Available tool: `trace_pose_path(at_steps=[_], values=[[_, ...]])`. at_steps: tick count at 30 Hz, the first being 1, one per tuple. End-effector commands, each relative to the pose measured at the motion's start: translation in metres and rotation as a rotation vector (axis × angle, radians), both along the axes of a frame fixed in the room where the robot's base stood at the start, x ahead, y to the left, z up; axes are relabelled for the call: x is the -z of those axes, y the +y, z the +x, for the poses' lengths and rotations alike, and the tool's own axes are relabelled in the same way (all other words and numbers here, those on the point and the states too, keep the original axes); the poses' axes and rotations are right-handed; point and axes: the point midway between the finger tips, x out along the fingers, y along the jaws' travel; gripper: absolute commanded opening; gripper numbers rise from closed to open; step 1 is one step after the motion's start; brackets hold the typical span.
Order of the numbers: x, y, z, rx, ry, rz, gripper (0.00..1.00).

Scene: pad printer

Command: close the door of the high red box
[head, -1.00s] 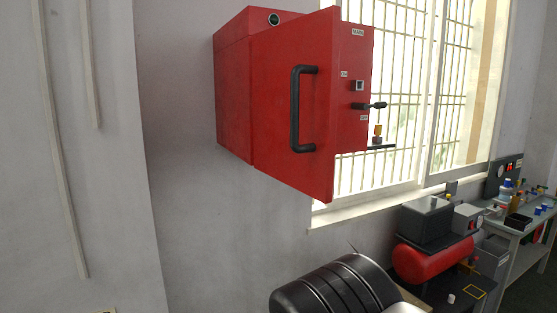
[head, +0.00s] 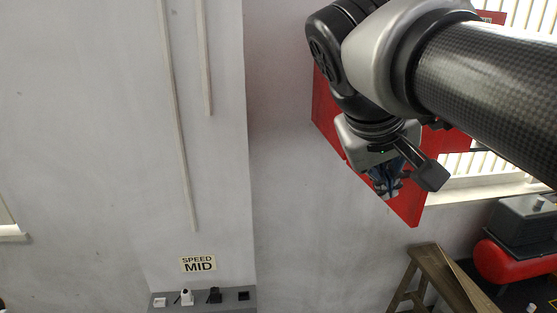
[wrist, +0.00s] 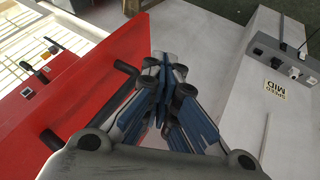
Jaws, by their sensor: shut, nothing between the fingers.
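The high red box (head: 326,112) hangs on the wall, largely hidden behind my arm in the head view. Its red door (head: 408,212) stands open, with the lower corner showing below my gripper. In the wrist view, the door (wrist: 92,88) fills the left side and carries a black bar handle (wrist: 112,103). My gripper (head: 388,188) is shut and empty, in front of the door in the head view. In the wrist view, its fingertips (wrist: 165,62) lie just right of the handle and the door's edge. I cannot tell whether they touch the door.
A barred window lies right of the box. Below are a wooden stand (head: 432,275), a red tank (head: 505,262) and a grey unit (head: 525,220). A "SPEED MID" sign (head: 198,264) hangs above a small grey shelf (head: 205,300).

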Motion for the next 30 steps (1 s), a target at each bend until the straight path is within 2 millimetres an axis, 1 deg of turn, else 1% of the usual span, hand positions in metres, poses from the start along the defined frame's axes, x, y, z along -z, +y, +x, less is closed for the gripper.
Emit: trace_pose_path(at_steps=[1, 9, 12, 15, 19, 23, 30], values=[[0.009, -0.005, 0.003, 0.005, 0.004, 0.0, 0.0], [0.056, -0.029, 0.029, 0.003, 0.005, 0.0, 0.0], [0.069, -0.039, 0.036, 0.004, 0.003, 0.0, 0.0], [0.065, -0.055, 0.038, 0.006, 0.0, 0.002, 0.0], [0.065, -0.068, 0.04, 0.002, 0.0, 0.002, 0.0], [0.066, -0.073, 0.04, 0.0, 0.0, 0.002, 0.0], [0.066, -0.073, 0.041, -0.002, 0.001, 0.001, 0.0]])
